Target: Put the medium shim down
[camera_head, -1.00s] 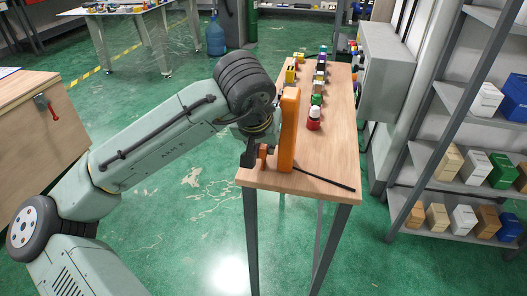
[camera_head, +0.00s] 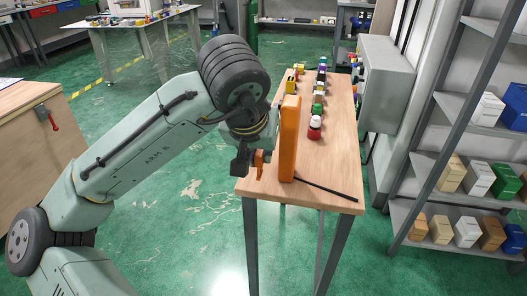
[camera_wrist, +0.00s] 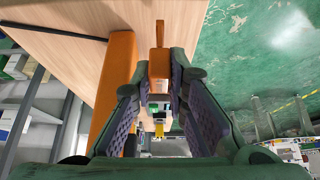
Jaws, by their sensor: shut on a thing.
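A small orange block, which I take to be the medium shim (camera_wrist: 159,63), is between my fingertips in the wrist view. It also shows as a small orange piece (camera_head: 259,160) in the head view. My gripper (camera_head: 248,162) is shut on it at the near left edge of the wooden table (camera_head: 335,165). Whether the shim touches the tabletop I cannot tell. A taller orange slab (camera_head: 289,140) stands upright just right of my gripper. That slab (camera_wrist: 116,85) lies left of my fingers in the wrist view.
A thin black rod (camera_head: 328,189) lies along the table's front edge. A red bottle (camera_head: 314,128) and several small coloured items stand farther back. The table's front right is mostly clear. A grey cabinet (camera_head: 394,90) and a shelf rack (camera_head: 440,175) stand to the right.

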